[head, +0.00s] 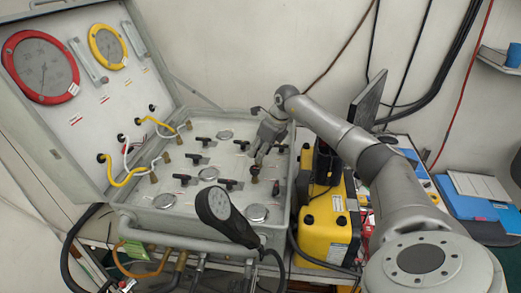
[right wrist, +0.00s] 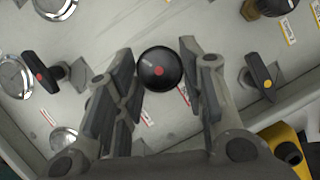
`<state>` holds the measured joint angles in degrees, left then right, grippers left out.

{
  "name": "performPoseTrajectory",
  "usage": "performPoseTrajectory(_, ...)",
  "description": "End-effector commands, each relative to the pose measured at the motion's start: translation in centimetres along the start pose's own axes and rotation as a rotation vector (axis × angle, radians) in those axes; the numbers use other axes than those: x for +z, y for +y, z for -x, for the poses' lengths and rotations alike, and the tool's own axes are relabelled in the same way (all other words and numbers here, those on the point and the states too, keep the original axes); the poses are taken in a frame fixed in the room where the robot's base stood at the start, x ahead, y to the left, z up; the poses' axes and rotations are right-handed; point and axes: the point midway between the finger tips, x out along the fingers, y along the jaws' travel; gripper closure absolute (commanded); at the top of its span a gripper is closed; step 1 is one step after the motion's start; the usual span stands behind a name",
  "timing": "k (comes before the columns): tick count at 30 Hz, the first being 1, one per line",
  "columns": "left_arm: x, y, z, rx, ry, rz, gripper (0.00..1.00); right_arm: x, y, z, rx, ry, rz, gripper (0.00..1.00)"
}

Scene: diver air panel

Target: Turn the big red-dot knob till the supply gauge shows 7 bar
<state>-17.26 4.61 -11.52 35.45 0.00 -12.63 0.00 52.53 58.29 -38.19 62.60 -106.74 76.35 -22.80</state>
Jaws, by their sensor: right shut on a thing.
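The big round black knob with a red dot (right wrist: 160,72) is in the middle of the right wrist view, between the two fingers of my right gripper (right wrist: 158,62). The fingers are shut on its sides. In the head view the right gripper (head: 261,155) reaches down to the right part of the grey panel (head: 218,184), and the knob is small and partly hidden there. Large red-rimmed (head: 42,66) and yellow-rimmed (head: 108,46) gauges are in the lid. I cannot tell which gauge is the supply one, and no reading is legible. My left gripper is not in view.
Lever handles stand close to the knob, one with a red dot (right wrist: 42,74) and one with a yellow dot (right wrist: 262,78). A yellow case (head: 328,225) stands right beside the panel.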

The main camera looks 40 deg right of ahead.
Motion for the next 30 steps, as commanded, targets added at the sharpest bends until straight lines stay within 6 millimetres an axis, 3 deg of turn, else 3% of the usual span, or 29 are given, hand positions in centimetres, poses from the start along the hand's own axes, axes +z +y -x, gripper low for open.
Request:
performPoseTrajectory(8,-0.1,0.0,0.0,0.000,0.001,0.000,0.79,0.1,-0.1,0.1,-0.003,-0.005,-0.004,0.86)
performPoseTrajectory(9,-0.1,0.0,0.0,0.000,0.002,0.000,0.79,0.1,-0.1,0.1,-0.003,-0.006,-0.004,0.57)
performPoseTrajectory(13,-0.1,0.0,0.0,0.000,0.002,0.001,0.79,0.1,0.0,0.1,-0.002,-0.005,-0.004,0.41)
performPoseTrajectory(23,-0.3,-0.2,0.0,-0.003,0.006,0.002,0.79,0.1,0.0,0.1,-0.002,-0.003,-0.003,0.41)
performPoseTrajectory(30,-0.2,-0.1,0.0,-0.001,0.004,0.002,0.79,0.1,-0.1,3.3,-0.005,-0.006,-0.003,0.41)
